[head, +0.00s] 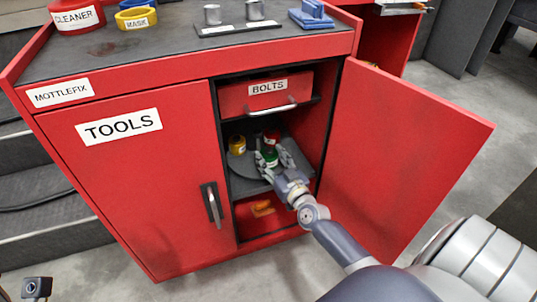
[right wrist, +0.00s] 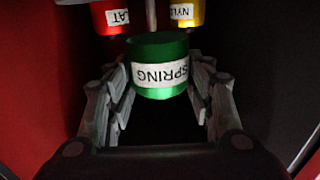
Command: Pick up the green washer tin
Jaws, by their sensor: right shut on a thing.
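The green tin (head: 270,157) is inside the open right side of the red cabinet, at the round grey turntable (head: 241,168). In the right wrist view the green tin (right wrist: 160,50) carries a white label reading SPRING, upside down. My right gripper (head: 272,161) reaches in from the front and is shut on the green tin, one finger on each side. The right wrist view shows both fingers of the gripper (right wrist: 160,85) flanking it. I cannot tell whether the tin is clear of the turntable. My left gripper is not in view.
A yellow tin (head: 237,145) and a red tin (head: 272,136) stand behind on the turntable. The BOLTS drawer (head: 279,92) hangs above. The open door (head: 400,150) bounds the right, the shut TOOLS door (head: 140,180) the left. An orange object (head: 262,208) lies below.

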